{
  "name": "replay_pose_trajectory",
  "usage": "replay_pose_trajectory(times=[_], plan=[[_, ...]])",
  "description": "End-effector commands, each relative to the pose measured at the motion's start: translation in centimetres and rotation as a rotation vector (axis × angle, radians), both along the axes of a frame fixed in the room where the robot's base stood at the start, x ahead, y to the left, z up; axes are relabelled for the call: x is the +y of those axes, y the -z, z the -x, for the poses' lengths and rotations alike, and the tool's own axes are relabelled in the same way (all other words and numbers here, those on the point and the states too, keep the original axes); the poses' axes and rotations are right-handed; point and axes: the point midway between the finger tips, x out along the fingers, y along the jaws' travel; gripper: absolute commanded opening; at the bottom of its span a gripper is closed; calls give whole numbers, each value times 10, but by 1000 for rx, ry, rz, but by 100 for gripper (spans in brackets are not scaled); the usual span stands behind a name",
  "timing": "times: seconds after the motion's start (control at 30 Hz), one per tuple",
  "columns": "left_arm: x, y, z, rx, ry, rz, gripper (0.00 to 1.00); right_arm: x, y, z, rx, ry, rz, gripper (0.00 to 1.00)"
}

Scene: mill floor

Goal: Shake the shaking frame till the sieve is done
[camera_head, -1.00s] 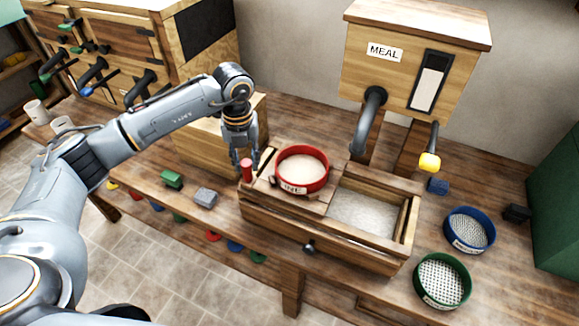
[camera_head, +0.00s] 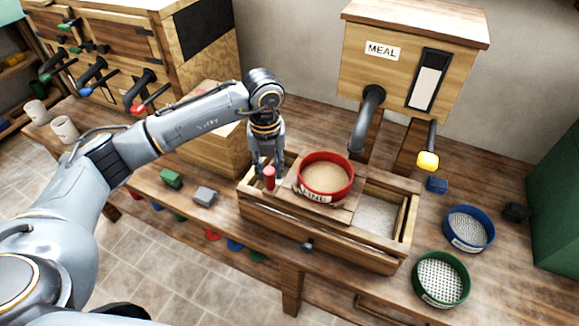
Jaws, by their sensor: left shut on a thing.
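The wooden shaking frame (camera_head: 346,214) sits across the top of a wooden trough (camera_head: 300,232) on the bench. The red sieve (camera_head: 325,190) rests in the frame, with pale brown meal inside and a label on its front partly readable. A red upright handle (camera_head: 269,178) stands at the frame's left end. My left gripper (camera_head: 267,172) points down and is shut on this handle. Pale meal (camera_head: 377,214) shows in the trough to the right of the frame. My right gripper is not in view.
A wooden hopper marked MEAL (camera_head: 410,60) stands behind, with a grey spout (camera_head: 366,120) and a yellow-knobbed lever (camera_head: 428,160). A blue sieve (camera_head: 468,229) and a green sieve (camera_head: 441,279) lie to the right. A green block (camera_head: 171,179) and grey block (camera_head: 204,197) lie left.

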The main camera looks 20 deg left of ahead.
Motion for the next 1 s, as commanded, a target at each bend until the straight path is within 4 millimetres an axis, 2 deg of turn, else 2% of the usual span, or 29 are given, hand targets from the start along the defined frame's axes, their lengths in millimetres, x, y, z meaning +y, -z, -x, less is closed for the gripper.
replay_pose_trajectory(times=[0.03,0.1,0.5,0.87,1.0], plan=[[12,2,-1,-1,-9,-6,6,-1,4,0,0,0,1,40],[24,2,-2,-1,-9,-6,6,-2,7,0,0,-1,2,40],[81,1,-7,-1,-6,-4,6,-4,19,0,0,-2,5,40],[86,-1,-7,-1,-3,-2,6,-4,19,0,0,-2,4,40],[75,-1,-6,-1,2,0,6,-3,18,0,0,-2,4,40]])
